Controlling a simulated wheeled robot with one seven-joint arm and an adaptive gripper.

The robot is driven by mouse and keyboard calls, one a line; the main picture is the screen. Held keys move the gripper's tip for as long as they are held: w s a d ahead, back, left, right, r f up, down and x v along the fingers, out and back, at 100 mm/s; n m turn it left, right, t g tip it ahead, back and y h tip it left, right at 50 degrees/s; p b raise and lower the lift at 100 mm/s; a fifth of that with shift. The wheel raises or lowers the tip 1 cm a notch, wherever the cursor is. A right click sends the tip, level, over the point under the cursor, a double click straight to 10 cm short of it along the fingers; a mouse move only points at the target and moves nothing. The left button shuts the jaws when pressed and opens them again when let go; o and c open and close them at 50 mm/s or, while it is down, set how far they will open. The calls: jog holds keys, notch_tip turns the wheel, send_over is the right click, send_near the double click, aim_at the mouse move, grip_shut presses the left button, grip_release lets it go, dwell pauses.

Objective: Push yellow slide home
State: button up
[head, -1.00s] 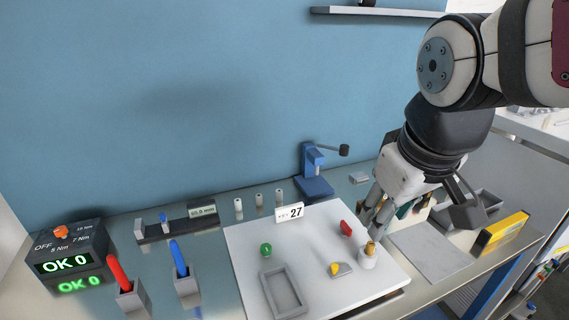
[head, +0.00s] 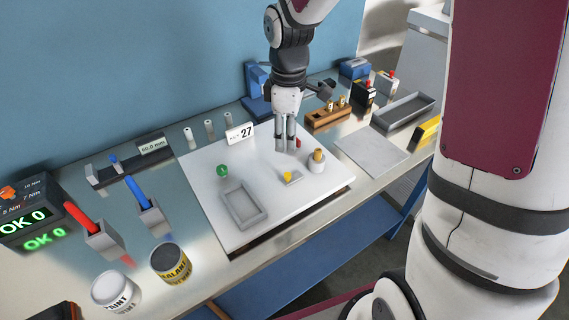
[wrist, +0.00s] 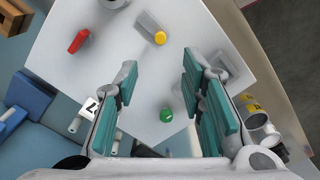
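The yellow piece (head: 287,175) sits at the left end of a small grey block (head: 295,179) on the white board (head: 205,165). In the wrist view the yellow piece (wrist: 160,38) is a round end on the grey block (wrist: 148,24), ahead of the fingers. My gripper (head: 286,149) points down over the back of the board, behind the yellow piece and apart from it. Its teal-padded fingers (wrist: 158,78) are spread with nothing between them. Whether the fingertips touch the board cannot be told.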

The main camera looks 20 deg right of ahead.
aim_at(288, 174)
notch_tip(288, 174, down, 13)
jog(key=shift+r+p, duration=0.2)
jog(key=shift+p, duration=0.15)
grip_shut()
